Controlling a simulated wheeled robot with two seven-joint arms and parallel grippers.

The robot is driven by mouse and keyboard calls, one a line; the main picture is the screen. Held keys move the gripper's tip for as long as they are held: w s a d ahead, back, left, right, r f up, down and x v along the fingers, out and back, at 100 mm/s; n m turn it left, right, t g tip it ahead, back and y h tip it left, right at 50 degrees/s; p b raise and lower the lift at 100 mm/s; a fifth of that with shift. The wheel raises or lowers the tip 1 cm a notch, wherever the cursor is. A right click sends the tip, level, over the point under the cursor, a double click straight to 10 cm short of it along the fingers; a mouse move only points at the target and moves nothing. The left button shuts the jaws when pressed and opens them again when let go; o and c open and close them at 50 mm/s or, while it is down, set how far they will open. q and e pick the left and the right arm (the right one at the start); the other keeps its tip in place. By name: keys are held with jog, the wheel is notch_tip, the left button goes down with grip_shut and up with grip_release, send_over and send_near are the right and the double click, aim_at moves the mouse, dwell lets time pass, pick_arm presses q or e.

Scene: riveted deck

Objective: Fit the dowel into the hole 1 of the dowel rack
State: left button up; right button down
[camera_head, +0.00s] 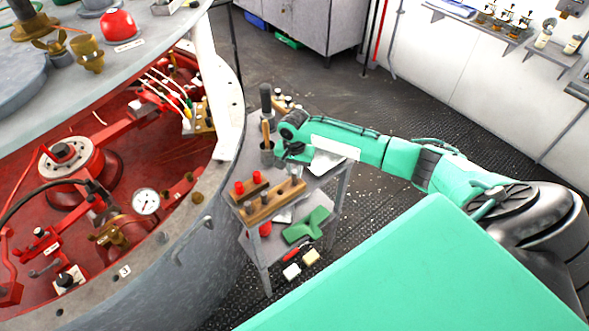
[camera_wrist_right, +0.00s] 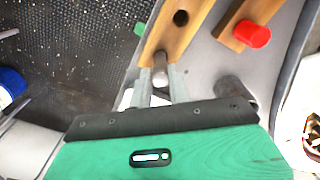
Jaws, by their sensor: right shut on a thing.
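The dowel rack (camera_head: 273,207) is a light wooden block on the top of a small grey cart, and it also shows in the right wrist view (camera_wrist_right: 169,42). An open dark hole (camera_wrist_right: 181,17) shows in it there. My right gripper (camera_head: 291,160) is over the rack's far right end. In the right wrist view its two fingers (camera_wrist_right: 161,87) are shut on the dowel (camera_wrist_right: 160,73), a grey round pin, close to the wood. I cannot tell whether the dowel's lower end is in a hole. My left gripper is not in view.
A second wooden block with red knobs (camera_head: 250,188) lies beside the rack. A cup with a wooden handle (camera_head: 267,153) stands behind. The large round grey vessel (camera_head: 205,245) is close on the left.

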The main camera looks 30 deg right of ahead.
jog(key=shift+f, duration=0.6)
jog(key=c, duration=1.2)
grip_release()
jog(key=shift+c, duration=0.2)
notch_tip(320, 180, up, 14)
jog(key=b, duration=0.3)
jog(key=shift+a+f, duration=0.1)
jog(key=shift+f, duration=0.1)
